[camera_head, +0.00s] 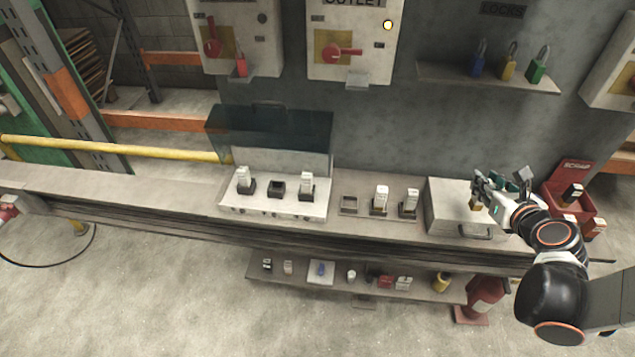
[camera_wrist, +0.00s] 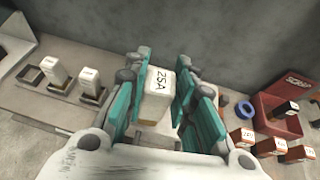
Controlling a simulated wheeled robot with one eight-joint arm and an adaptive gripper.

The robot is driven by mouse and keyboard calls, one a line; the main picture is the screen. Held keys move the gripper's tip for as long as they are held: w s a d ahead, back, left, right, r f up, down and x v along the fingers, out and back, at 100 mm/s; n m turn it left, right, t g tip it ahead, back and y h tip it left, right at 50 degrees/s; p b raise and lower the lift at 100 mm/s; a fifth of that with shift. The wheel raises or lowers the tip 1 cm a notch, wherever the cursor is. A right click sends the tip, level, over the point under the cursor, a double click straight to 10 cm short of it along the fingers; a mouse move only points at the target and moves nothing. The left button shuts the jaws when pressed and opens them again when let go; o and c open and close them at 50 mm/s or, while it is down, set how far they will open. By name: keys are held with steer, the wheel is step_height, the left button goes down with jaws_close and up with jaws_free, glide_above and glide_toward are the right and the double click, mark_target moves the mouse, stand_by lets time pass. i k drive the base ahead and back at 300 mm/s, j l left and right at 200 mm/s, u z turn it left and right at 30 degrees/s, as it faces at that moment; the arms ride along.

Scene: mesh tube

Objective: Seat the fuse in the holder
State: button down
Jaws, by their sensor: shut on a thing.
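A white fuse block marked 25A (camera_wrist: 158,88) is between the teal fingers of my gripper (camera_wrist: 157,100) in the wrist view. In the head view my gripper (camera_head: 484,192) is above the grey metal case at the right of the bench, and a small brass-coloured part (camera_head: 475,205) shows below it. The holder panel (camera_head: 275,208) is at the centre-left, under a raised dark see-through cover (camera_head: 268,128). Its middle black holder (camera_head: 277,188) is empty. White fuses stand upright in the left holder (camera_head: 244,176) and right holder (camera_head: 306,182).
Right of the panel are an empty square socket (camera_head: 348,204) and two white fuses (camera_head: 380,196) (camera_head: 410,200) in stands. The grey case (camera_head: 445,212) has a front handle. A red scrap bin (camera_head: 556,196) is at the right end. A lower shelf (camera_head: 335,283) holds small items.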

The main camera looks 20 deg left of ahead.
mark_target(276, 192)
steer(key=j+z, duration=0.2)
steer(key=j, duration=0.25)
steer(key=k+j+z, duration=0.2)
steer(key=j, duration=0.25)
steer(key=j+z, duration=0.2)
steer(key=j, duration=0.25)
steer(key=k+j+z, duration=0.2)
steer(key=j, duration=0.25)
steer(key=k+j, duration=0.15)
steer(key=j, duration=0.25)
steer(key=k+j, duration=0.1)
steer(key=j, duration=0.3)
steer(key=k+j, duration=0.15)
steer(key=j, duration=0.25)
steer(key=k+j+z, duration=0.1)
steer(key=j, duration=0.3)
steer(key=k+j, duration=0.15)
steer(key=j, duration=0.2)
steer(key=k+j, duration=0.15)
steer(key=j, duration=0.25)
steer(key=i+j, duration=0.1)
steer(key=j, duration=0.3)
steer(key=i+j, duration=0.15)
steer(key=j, duration=0.3)
